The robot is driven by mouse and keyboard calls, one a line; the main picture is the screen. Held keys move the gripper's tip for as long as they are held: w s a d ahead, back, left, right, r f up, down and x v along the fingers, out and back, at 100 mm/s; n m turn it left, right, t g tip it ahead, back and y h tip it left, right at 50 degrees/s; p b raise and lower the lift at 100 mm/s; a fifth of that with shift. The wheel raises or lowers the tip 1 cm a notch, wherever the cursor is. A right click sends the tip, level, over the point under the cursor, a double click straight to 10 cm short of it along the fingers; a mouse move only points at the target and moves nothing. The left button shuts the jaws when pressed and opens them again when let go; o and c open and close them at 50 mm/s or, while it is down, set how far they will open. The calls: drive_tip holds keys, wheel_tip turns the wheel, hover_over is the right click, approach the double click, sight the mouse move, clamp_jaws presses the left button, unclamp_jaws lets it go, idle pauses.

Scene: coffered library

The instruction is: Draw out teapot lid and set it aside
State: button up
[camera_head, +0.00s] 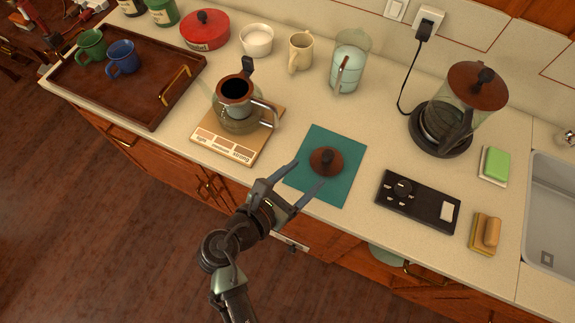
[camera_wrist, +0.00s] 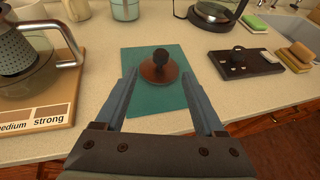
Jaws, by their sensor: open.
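The brown teapot lid (camera_head: 326,161) with a dark knob lies on a teal mat (camera_head: 345,141) on the counter. In the wrist view the lid (camera_wrist: 158,74) sits on the mat (camera_wrist: 138,55), knob up, ahead of my fingertips and between their lines. The glass teapot (camera_head: 233,105) stands on a board with printed lettering (camera_head: 229,146), left of the mat, with its top uncovered and a dark inside. My gripper (camera_head: 297,175) is open and empty at the mat's front left, its fingers pointing toward the lid. It also shows in the wrist view (camera_wrist: 162,80).
A black control panel (camera_head: 418,201) lies right of the mat, with a glass kettle (camera_head: 457,110) behind it. A brown tray with mugs (camera_head: 140,92) is at left. A mug (camera_head: 300,52) and a glass jar (camera_head: 349,68) stand behind. The sink (camera_head: 552,205) is far right.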

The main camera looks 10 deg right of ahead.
sight(335, 149)
drive_tip(key=shift+w+d+f, duration=0.1)
drive_tip(key=shift+w+d, duration=0.1)
drive_tip(key=shift+d, duration=0.15)
drive_tip(key=x, duration=1.2)
drive_tip(key=shift+w+d+f, duration=0.1)
drive_tip(key=shift+d, duration=0.1)
drive_tip(key=shift+c, duration=0.2)
clamp_jaws()
